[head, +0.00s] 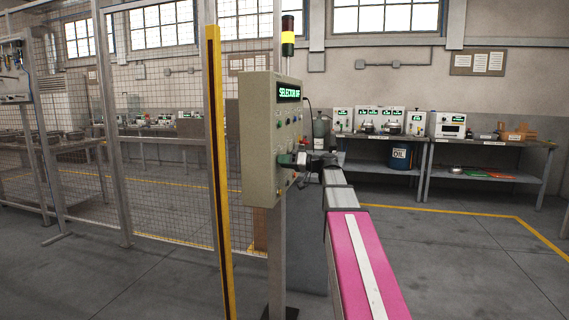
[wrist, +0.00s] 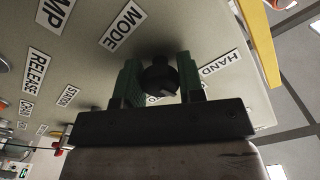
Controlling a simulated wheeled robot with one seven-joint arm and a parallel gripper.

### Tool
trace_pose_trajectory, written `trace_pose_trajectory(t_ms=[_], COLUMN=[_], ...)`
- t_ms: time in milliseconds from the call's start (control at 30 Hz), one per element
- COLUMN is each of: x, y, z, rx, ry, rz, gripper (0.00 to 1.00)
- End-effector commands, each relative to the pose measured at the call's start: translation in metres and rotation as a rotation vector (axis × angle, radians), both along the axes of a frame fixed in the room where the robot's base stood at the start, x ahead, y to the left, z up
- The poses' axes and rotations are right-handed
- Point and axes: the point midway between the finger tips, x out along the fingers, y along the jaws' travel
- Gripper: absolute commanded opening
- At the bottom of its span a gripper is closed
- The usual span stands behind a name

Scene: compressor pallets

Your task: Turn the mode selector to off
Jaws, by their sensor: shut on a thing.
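The mode selector (wrist: 160,77) is a black round knob on the face of a beige control box, under a "MODE" label (wrist: 122,30). A "HAND" label (wrist: 220,64) is beside it, and another label behind the knob is mostly hidden. My gripper (wrist: 160,82) has its two green fingers on either side of the knob and is shut on it. In the head view my gripper (head: 289,160) reaches the right-hand face of the control box (head: 256,145), where the fingers and arm hide the knob. A green lit display (head: 289,92) near the box's top begins "SELEC"; the rest is hard to read.
Other labels such as "RELEASE" (wrist: 38,66) and other controls are close by on the panel. A yellow post (head: 217,150) and mesh fence (head: 165,130) stand left of the box. Workbenches (head: 480,148) line the back wall, with open floor at right.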

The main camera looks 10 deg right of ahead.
Motion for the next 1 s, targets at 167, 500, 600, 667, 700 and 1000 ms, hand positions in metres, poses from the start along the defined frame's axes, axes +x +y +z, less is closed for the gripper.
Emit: trace_pose_trajectory(t_ms=[167,500,600,667,700,1000], x=[-0.0003,-0.0003,-0.0003,-0.0004,-0.0004,-0.0003], y=[-0.0003,-0.0003,-0.0003,-0.0004,-0.0004,-0.0004], z=[0.0001,0.0001,0.0001,0.0001,0.0001,0.0001], rx=[0.045,0.088,0.092,0.093,0.093,0.092], ry=[0.095,0.184,0.191,0.193,0.193,0.192], rz=[-0.001,-0.001,-0.001,-0.001,-0.001,-0.001], gripper=[0.12,0.12,0.12,0.12,0.12,0.55])
